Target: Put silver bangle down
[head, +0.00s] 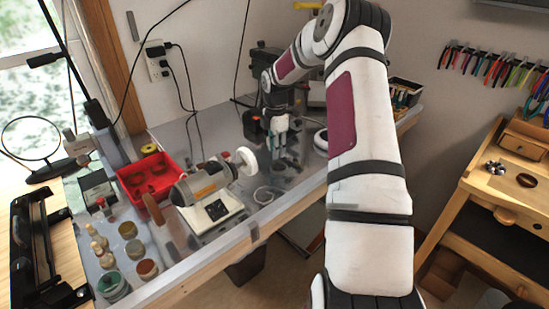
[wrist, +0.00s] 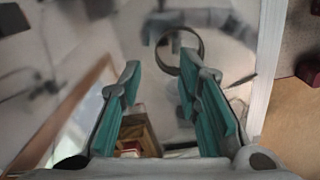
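My gripper (head: 278,140) is over the back part of the grey bench in the head view, pointing down. In the wrist view my gripper (wrist: 158,66) has its two teal-padded fingers clearly apart, with nothing pressed between the pads. A thin, dark-looking metal ring, likely the silver bangle (wrist: 202,40), shows at the tip of the right finger, which hides part of it. I cannot tell whether the ring touches that finger or lies on the bench behind it. The bangle is not clear in the head view.
The grey bench (head: 186,139) holds a red tray (head: 152,158), a polishing motor with a white wheel (head: 246,161), and several jars and pegs at the front left. A wooden workbench (head: 510,185) stands at right.

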